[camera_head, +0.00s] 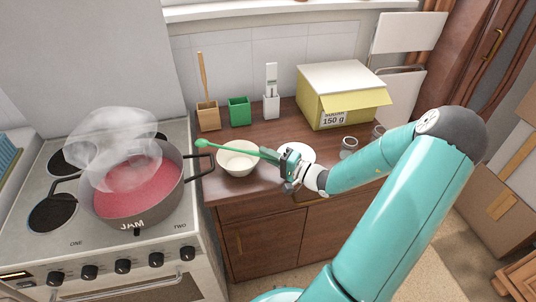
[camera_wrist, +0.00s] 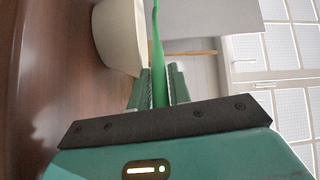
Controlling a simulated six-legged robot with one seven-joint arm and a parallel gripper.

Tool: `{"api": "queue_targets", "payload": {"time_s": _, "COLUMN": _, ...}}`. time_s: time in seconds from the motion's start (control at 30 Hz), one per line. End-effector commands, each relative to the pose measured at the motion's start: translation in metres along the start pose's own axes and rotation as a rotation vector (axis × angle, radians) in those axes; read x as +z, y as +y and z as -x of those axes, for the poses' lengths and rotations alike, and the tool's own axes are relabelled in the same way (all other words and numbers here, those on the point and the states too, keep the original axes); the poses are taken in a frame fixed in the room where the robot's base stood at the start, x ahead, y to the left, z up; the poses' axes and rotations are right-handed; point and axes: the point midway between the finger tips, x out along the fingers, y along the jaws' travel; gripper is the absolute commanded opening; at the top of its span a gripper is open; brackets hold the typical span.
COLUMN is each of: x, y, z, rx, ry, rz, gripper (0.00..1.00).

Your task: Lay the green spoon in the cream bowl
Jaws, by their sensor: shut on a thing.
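The green spoon (camera_head: 232,147) is held in my gripper (camera_head: 284,162), which is shut on it. The spoon points left, and its far end shows above the pot-side edge of the cream bowl. The cream bowl (camera_head: 238,165) stands on the brown dresser top, and the spoon passes across its upper part in the head view. In the wrist view the spoon (camera_wrist: 158,60) runs up from between the fingers (camera_wrist: 158,88), with the bowl (camera_wrist: 121,36) beside it on the left. How high the spoon is above the bowl is hard to tell.
A pot (camera_head: 135,195) of steaming red jam stands on the stove left of the bowl, its handle close to the bowl. A white plate (camera_head: 297,152) lies right of the bowl. Wooden, green and white holders (camera_head: 239,111) stand behind. A yellow box (camera_head: 343,95) and glass jars (camera_head: 348,148) are to the right.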

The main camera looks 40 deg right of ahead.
Motion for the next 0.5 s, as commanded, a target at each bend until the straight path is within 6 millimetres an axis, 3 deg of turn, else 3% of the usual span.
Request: {"api": "queue_targets", "payload": {"time_s": 0.5, "x": 0.0028, "y": 0.0111, "z": 0.0005, "rx": 0.005, "ry": -0.001, "rz": -0.002, "gripper": 0.00}}
